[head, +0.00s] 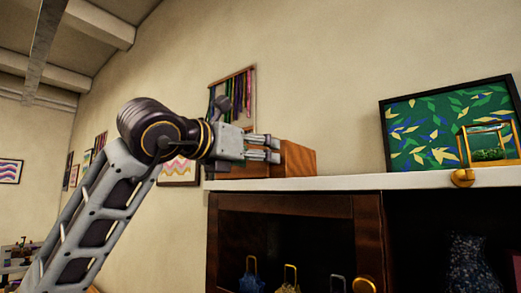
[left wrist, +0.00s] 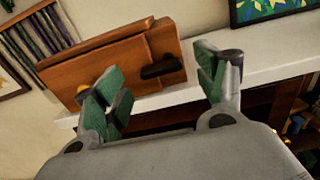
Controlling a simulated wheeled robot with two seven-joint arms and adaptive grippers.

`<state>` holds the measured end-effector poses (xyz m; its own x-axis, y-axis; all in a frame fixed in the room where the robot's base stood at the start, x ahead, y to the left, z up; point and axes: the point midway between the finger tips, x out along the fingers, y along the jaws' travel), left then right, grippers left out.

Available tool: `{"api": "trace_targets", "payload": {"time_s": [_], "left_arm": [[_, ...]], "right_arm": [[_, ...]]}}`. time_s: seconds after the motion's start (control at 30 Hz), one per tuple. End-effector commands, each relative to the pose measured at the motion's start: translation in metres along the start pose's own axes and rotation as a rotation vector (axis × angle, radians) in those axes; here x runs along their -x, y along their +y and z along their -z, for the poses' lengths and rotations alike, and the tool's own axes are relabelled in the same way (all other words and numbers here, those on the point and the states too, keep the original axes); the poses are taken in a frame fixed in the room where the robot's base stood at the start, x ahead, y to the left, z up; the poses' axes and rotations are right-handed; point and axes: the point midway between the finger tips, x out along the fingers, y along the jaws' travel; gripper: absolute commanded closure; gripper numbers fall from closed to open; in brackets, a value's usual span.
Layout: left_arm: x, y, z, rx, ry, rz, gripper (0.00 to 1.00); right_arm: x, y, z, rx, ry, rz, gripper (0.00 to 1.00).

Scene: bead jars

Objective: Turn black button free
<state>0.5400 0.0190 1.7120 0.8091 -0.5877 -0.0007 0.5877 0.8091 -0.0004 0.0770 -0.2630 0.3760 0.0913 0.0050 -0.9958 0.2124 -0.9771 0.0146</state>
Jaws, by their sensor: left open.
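A wooden box (left wrist: 120,62) stands on the white shelf top. A dark elongated button (left wrist: 162,67) lies across the right part of its front in the left wrist view. I take this to be the black button. In the head view the box (head: 298,160) is partly hidden by my left gripper (head: 276,149), and the button cannot be made out. In the left wrist view my left gripper (left wrist: 165,82) is open and empty, with the button between its green-padded fingers in the picture, apparently apart from it.
The white shelf top (head: 350,183) sits on a dark wooden cabinet (head: 290,206) with hanging bags inside. A green leaf picture (head: 440,120), a small glass case (head: 487,146) and a gold ball (head: 462,178) are at the right. A yarn hanging (head: 232,95) is on the wall behind.

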Motion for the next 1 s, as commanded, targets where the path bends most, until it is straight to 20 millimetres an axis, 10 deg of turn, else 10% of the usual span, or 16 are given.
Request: {"api": "trace_targets", "payload": {"time_s": [0.6, 1.0], "left_arm": [[-0.022, 0.0, 0.0, 0.0, 0.001, 0.0, 0.29], [-0.021, 0.0, 0.0, 0.0, 0.0, 0.0, 0.74]], "right_arm": [[0.007, 0.002, 0.0, 0.001, 0.0, -0.002, 0.6], [0.007, 0.002, 0.0, 0.001, -0.001, -0.002, 0.6]]}}
